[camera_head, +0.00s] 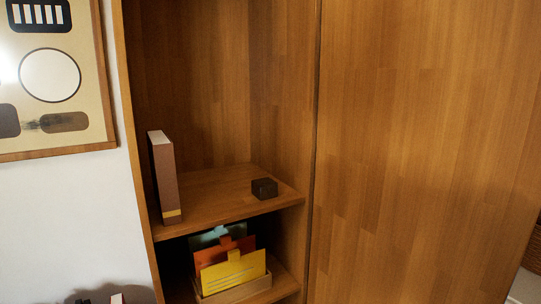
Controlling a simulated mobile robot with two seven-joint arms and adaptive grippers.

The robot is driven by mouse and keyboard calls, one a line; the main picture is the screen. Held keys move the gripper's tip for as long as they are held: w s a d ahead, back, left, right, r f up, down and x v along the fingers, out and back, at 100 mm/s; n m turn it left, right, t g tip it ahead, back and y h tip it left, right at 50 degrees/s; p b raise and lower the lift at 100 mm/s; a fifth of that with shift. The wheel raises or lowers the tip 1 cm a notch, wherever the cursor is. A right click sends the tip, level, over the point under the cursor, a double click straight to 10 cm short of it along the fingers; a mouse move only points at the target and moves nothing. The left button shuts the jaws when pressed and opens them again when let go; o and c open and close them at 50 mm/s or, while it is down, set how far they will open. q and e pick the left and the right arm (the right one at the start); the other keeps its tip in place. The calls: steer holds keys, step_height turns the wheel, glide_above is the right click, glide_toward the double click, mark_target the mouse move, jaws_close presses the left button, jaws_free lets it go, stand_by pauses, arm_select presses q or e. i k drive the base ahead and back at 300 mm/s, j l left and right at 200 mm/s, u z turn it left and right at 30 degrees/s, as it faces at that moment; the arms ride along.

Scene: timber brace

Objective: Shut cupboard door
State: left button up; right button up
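The wooden cupboard (205,70) stands open in the middle of the head view, with its shelves exposed. A wide, flat wooden panel (420,150), which looks like the cupboard door, fills the right side and leaves the opening uncovered. A dark vertical seam runs between the panel and the opening. I cannot tell whether the panel slides or swings, and no handle shows on it. Neither of my grippers can be made out in this view.
A brown book or binder (164,180) stands upright on the upper shelf (220,195), with a small dark block (264,188) near its right end. Colored folders (232,272) stand in a holder below. A framed picture (55,150) hangs on the white wall at left.

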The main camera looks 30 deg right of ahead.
mark_target(427, 189)
steer(key=k+l+z, duration=0.1)
steer(key=z, duration=0.35)
steer(key=k+l, duration=0.15)
steer(key=l, duration=0.15)
steer(key=k+l+z, duration=0.1)
steer(key=l, duration=0.25)
steer(key=k+l, duration=0.25)
steer(key=k+l+z, duration=0.1)
steer(key=l, duration=0.3)
